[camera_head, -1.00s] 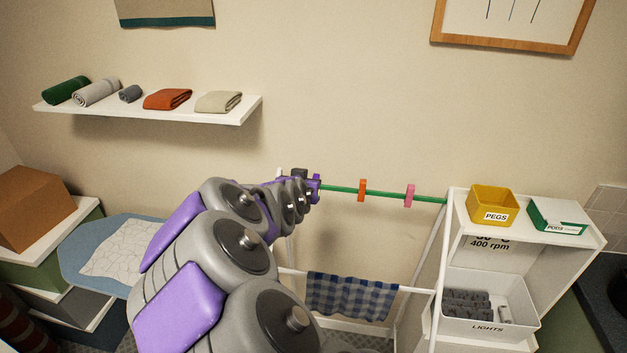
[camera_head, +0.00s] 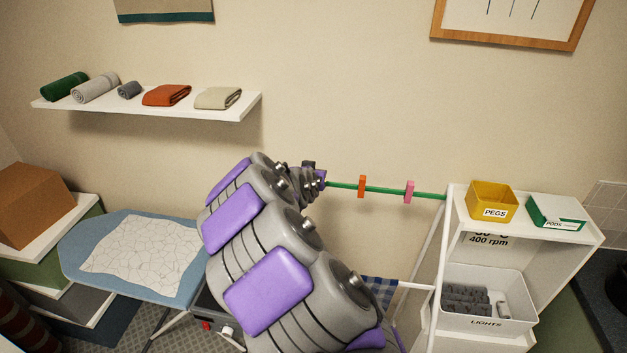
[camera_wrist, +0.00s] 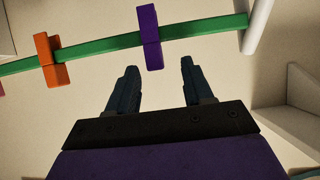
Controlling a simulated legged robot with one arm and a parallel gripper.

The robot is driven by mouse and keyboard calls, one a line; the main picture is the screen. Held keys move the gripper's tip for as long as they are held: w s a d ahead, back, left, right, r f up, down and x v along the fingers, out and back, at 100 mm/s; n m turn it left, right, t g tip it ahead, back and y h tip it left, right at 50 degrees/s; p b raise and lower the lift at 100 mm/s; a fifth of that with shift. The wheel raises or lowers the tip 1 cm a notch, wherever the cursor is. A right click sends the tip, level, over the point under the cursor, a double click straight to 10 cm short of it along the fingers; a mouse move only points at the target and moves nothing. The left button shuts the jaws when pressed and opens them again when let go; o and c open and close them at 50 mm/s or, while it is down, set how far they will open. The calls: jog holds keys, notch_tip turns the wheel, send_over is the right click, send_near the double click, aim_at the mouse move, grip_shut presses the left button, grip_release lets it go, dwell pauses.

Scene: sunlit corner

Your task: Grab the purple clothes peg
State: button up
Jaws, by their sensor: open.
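The purple clothes peg (camera_wrist: 150,38) is clipped on a green rail (camera_wrist: 98,46) in the wrist view. My gripper (camera_wrist: 159,68) is open and empty, its two dark fingers pointing up the picture toward the rail. The peg's lower end sits just beyond the fingertips and between them sideways, nearer the left finger; no contact is visible. In the head view my arm covers the left end of the green rail (camera_head: 385,190), and I cannot clearly separate the peg from my gripper there.
An orange peg (camera_head: 362,187) and a pink peg (camera_head: 409,192) are on the same rail. A white post (camera_wrist: 258,24) stands beside the purple peg in the wrist view. A shelf unit (camera_head: 455,215) with a yellow PEGS box (camera_head: 478,207) is right; an ironing board (camera_head: 75,245) is left.

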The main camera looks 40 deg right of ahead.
jog(key=x, duration=0.6)
jog(key=shift+s+d, duration=0.25)
jog(key=shift+d, duration=0.05)
jog(key=shift+a+r, duration=0.15)
jog(key=shift+a, duration=0.3)
jog(key=shift+c, duration=0.9)
jog(key=shift+d, duration=0.3)
jog(key=c, duration=0.6)
grip_shut()
jog(key=shift+a, duration=0.1)
